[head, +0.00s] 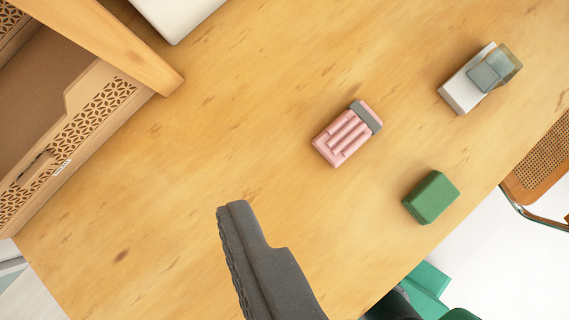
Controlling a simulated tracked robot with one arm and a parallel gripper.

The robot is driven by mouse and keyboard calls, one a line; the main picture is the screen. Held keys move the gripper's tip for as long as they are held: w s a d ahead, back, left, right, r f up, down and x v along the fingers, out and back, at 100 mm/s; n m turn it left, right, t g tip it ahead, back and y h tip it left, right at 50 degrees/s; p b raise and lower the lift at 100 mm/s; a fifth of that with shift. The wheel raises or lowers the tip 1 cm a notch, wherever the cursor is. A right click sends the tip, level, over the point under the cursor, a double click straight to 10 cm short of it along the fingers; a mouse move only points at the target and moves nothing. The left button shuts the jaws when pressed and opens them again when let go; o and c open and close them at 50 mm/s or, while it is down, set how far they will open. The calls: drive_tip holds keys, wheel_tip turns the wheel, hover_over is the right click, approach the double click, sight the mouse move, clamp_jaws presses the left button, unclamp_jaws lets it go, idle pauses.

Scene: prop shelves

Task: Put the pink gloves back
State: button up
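The pink gloves (342,138) lie on the wooden table as a small pink bundle with finger-like ridges and a grey band at the upper right end. My gripper (238,215) comes in from the bottom edge, below and left of the gloves and apart from them. Only one dark grey finger shape with a ridged left edge shows, with nothing seen against it. A second finger cannot be made out, so its opening is unclear.
A green block (431,197) and a white and grey item (478,78) lie right of the gloves. A patterned wooden organiser (95,105) stands at the left. A white object (175,12) is at the top. A cane chair (540,160) is beyond the right edge.

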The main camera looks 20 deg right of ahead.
drive_tip(key=s+a+r+n+t+y, duration=0.1)
drive_tip(key=s+a+r+n+t, duration=0.2)
drive_tip(key=s+a+r+n, duration=0.2)
drive_tip(key=s+a+r+n+t+y, duration=0.1)
drive_tip(key=s+a+r+n+t, duration=0.3)
drive_tip(key=a+r, duration=0.7)
wheel_tip(320, 180, up, 6)
drive_tip(key=shift+s+f+n+t, duration=0.15)
drive_tip(key=shift+s+n+t, duration=0.15)
drive_tip(key=shift+s+n, duration=0.25)
drive_tip(key=shift+r+p, duration=0.5)
